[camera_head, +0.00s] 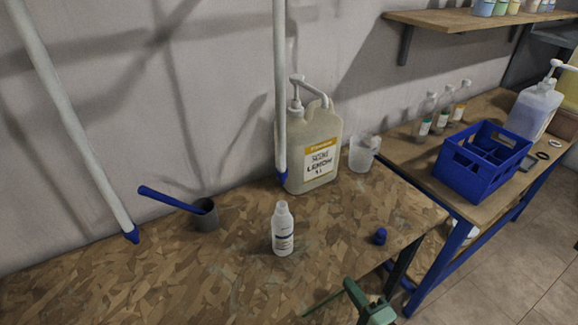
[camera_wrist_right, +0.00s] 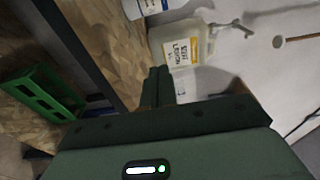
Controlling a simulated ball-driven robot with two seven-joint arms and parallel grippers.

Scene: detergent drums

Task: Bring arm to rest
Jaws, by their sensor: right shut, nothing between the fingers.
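My right gripper (camera_head: 350,287), dark green, shows at the bottom right of the head view, by the front edge of the wooden worktop (camera_head: 150,290). In the right wrist view its fingers (camera_wrist_right: 158,76) are together, with nothing between them. It is apart from the white bottle (camera_head: 283,232), which stands upright and uncapped on the worktop. A blue cap (camera_head: 380,236) lies to the right of the bottle. My left gripper is not in view.
A blue crate (camera_head: 470,175) is on the right bench. A green crate (camera_wrist_right: 40,95) shows in the wrist view. The front-left worktop is clear.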

